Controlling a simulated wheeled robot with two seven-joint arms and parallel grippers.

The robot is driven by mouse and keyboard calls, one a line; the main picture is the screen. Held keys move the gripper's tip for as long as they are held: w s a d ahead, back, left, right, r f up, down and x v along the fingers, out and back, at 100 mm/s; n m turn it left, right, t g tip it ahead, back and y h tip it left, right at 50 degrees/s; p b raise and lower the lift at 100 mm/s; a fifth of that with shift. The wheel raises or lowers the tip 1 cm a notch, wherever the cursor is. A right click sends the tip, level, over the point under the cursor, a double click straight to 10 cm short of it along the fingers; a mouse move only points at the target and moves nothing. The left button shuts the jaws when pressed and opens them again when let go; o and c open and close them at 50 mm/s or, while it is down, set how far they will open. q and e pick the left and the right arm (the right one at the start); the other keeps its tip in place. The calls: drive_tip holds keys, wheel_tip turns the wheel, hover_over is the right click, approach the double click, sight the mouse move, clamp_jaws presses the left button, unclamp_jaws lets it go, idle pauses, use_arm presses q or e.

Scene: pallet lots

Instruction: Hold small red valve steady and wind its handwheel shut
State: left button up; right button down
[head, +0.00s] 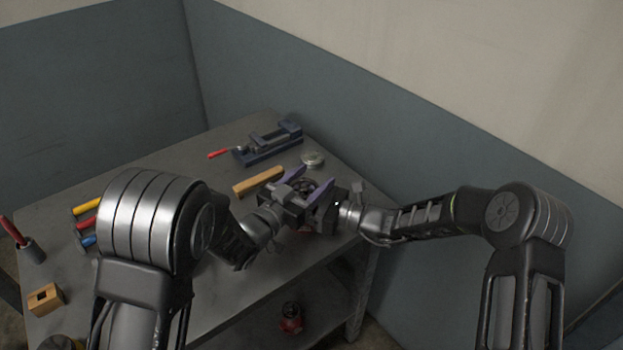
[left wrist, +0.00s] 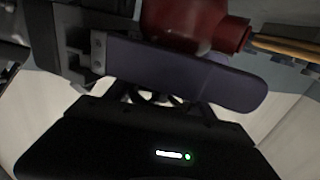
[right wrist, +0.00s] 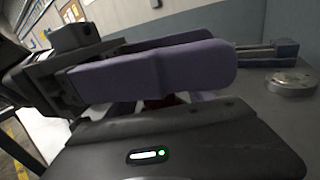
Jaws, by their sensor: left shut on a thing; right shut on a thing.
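The small red valve (left wrist: 185,22) is mostly hidden by my grippers in the head view; its red body and side flange show in the left wrist view. A strip of red (right wrist: 165,102) shows behind the near finger in the right wrist view. Its dark handwheel (head: 309,187) sits on top, between the purple fingers of my left gripper (head: 306,185), which is shut on it. My right gripper (right wrist: 180,75) comes in from the right, lower down, and appears shut on the valve body. The exact finger contacts are hidden.
On the grey bench (head: 165,165) a blue vise (head: 268,143), a wooden bar (head: 258,181) and a round metal disc (head: 312,158) lie behind my grippers. Coloured-handled tools (head: 88,207) and a wooden block (head: 45,299) are at left. A red object (head: 291,317) is on the lower shelf.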

use_arm(q)
drive_tip(key=c, duration=0.3)
drive_tip(key=shift+c, duration=0.2)
drive_tip(key=shift+a+h, duration=0.1)
drive_tip(key=shift+h, duration=0.2)
drive_tip(key=shift+m+g+h, duration=0.3)
drive_tip(key=shift+m+g, duration=0.1)
drive_tip(key=shift+g, duration=0.1)
drive_tip(key=shift+s+d+m+h, duration=0.1)
drive_tip(key=shift+d+m+h, duration=0.1)
drive_tip(key=shift+m+h, duration=0.1)
drive_tip(key=o, duration=1.4)
drive_tip(key=shift+c, duration=0.2)
drive_tip(key=v, duration=1.2)
drive_tip(key=shift+r, duration=0.2)
